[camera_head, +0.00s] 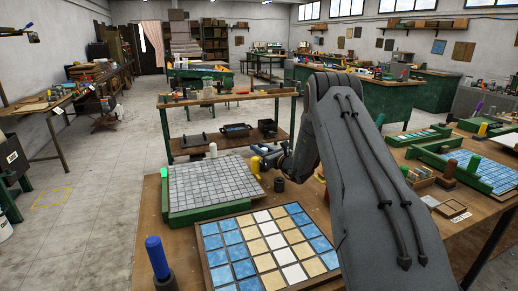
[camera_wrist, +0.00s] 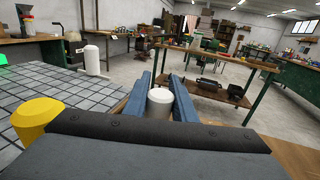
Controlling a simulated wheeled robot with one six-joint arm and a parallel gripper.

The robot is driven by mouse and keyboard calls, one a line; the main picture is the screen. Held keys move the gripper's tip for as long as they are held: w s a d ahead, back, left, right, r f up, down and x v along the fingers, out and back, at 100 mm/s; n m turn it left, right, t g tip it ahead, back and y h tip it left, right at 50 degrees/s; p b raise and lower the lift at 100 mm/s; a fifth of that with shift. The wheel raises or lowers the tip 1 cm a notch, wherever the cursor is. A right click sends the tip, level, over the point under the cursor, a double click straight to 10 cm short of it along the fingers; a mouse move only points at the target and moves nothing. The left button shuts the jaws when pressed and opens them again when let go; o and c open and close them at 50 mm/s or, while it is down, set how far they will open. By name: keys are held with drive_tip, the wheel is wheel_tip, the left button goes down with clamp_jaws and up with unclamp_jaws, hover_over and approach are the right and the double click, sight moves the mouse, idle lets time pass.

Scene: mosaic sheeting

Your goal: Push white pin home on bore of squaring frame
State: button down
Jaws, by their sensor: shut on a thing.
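My gripper (camera_wrist: 160,78) is shut on a white pin (camera_wrist: 160,104), which shows between the two blue finger pads in the wrist view. The pin's lower end is hidden. The squaring frame (camera_head: 214,208) is green and holds a sheet of grey tiles (camera_head: 205,183). Another white pin (camera_head: 213,149) stands upright at the frame's far side; it also shows in the wrist view (camera_wrist: 91,60). A yellow pin (camera_head: 256,167) stands at the frame's right side, close to my gripper (camera_head: 262,153). In the head view I cannot make out the held pin or the bore beneath it.
A blue pin (camera_head: 156,256) stands at the front left. A panel of blue, cream and white tiles (camera_head: 265,250) lies in front of the frame. A dark cylinder (camera_head: 279,185) stands right of the frame. A green shelf table (camera_head: 228,97) stands behind; open floor lies left.

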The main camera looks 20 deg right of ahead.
drive_tip(key=shift+f+b, duration=0.65)
drive_tip(key=shift+f, duration=0.35)
drive_tip(key=c, duration=1.4)
unclamp_jaws()
drive_tip(key=b+v, duration=0.2)
drive_tip(key=v, duration=0.5)
drive_tip(key=shift+s+d, duration=0.15)
drive_tip(key=shift+s, duration=0.25)
